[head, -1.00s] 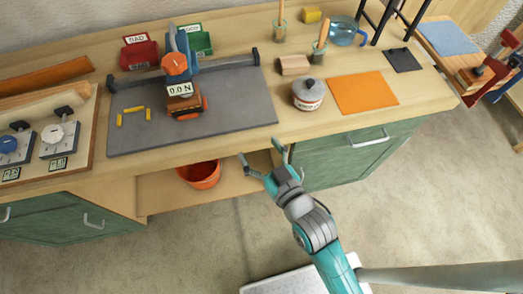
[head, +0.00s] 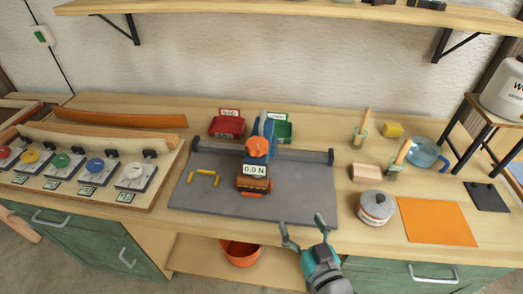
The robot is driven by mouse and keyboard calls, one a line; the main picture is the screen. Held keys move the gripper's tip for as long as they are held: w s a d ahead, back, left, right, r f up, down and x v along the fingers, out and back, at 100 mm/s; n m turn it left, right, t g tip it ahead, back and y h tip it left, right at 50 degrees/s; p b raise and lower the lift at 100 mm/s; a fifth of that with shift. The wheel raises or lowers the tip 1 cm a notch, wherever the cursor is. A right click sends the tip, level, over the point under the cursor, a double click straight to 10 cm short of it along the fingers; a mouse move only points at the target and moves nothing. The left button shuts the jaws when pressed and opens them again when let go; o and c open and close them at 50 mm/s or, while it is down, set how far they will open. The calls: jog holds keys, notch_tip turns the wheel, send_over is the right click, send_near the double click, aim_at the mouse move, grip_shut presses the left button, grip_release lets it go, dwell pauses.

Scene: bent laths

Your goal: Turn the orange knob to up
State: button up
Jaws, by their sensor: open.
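An orange round knob (head: 257,147) sits on the front of a blue upright tester (head: 267,126) on the grey plate (head: 300,185). A white readout (head: 254,170) below the knob shows 0.0 N. The knob's pointing direction is too small to tell. My gripper (head: 302,222) is open and empty at the front edge of the bench. It is to the right of the knob and nearer to me, apart from it. Nothing hides the knob.
A panel at left carries several dials, including a yellow one (head: 28,157) and a white one (head: 133,171). A grey-lidded pot (head: 376,207) and an orange mat (head: 436,222) lie at right. Yellow pieces (head: 203,173) lie on the plate. A shelf (head: 300,10) hangs above.

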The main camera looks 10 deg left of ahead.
aim_at(264, 152)
jog(key=w+a+r+n+g+y, duration=0.2)
jog(key=w+a+r+n+y, duration=0.35)
jog(key=w+r, duration=0.4)
jog(key=shift+m, duration=0.45)
jog(key=x, duration=0.3)
jog(key=r+x, duration=0.1)
jog(key=x, duration=0.2)
jog(key=s+a+x, duration=0.1)
jog(key=x, duration=0.2)
jog(key=shift+w+r, duration=0.15)
jog(key=shift+c, duration=0.2)
jog(key=c, duration=1.1)
